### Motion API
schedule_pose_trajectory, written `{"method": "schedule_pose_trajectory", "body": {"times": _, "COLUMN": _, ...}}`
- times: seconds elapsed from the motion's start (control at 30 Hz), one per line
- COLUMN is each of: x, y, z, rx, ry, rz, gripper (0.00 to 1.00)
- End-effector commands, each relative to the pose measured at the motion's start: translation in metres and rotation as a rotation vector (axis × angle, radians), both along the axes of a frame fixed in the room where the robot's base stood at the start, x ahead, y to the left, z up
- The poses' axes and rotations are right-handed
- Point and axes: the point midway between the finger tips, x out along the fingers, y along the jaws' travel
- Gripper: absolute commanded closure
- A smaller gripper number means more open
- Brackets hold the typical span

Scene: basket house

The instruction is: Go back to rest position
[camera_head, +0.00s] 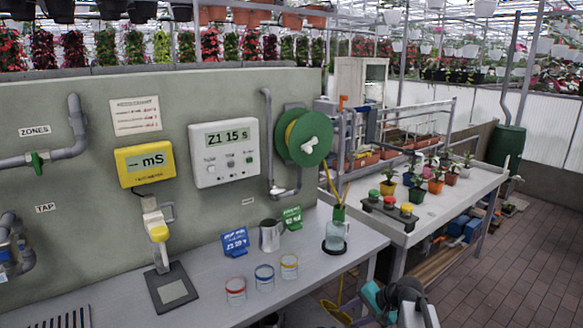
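A grey arm link (412,302) with a teal round cap (372,295), which looks like mine, shows at the bottom edge, right of centre. It is in front of the gap between the grey bench and the white plant table. My gripper's fingers do not show in this view, so I cannot see whether they are open or hold anything.
The grey bench (210,300) holds three banded jars (264,278), a metal jug (270,234), a spray bottle (336,232) and a dark pad (172,288). The plant table (440,205) bears several pots. Brick floor (530,250) is clear at right.

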Motion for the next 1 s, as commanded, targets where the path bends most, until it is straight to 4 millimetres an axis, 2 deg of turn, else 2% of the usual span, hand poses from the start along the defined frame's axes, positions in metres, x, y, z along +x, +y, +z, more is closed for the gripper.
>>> {"method": "schedule_pose_trajectory", "body": {"times": 0.03, "x": -0.012, "y": 0.006, "z": -0.019, "rx": -0.017, "ry": 0.026, "rz": 0.020, "gripper": 0.63}}
{"method": "schedule_pose_trajectory", "body": {"times": 0.1, "x": -0.026, "y": 0.011, "z": -0.041, "rx": -0.042, "ry": 0.055, "rz": 0.049, "gripper": 0.63}}
{"method": "schedule_pose_trajectory", "body": {"times": 0.4, "x": -0.095, "y": 0.029, "z": -0.128, "rx": -0.146, "ry": 0.183, "rz": 0.180, "gripper": 0.63}}
{"method": "schedule_pose_trajectory", "body": {"times": 0.7, "x": -0.174, "y": 0.040, "z": -0.200, "rx": -0.244, "ry": 0.307, "rz": 0.330, "gripper": 0.63}}
{"method": "schedule_pose_trajectory", "body": {"times": 1.0, "x": -0.260, "y": 0.043, "z": -0.257, "rx": -0.335, "ry": 0.429, "rz": 0.495, "gripper": 0.63}}
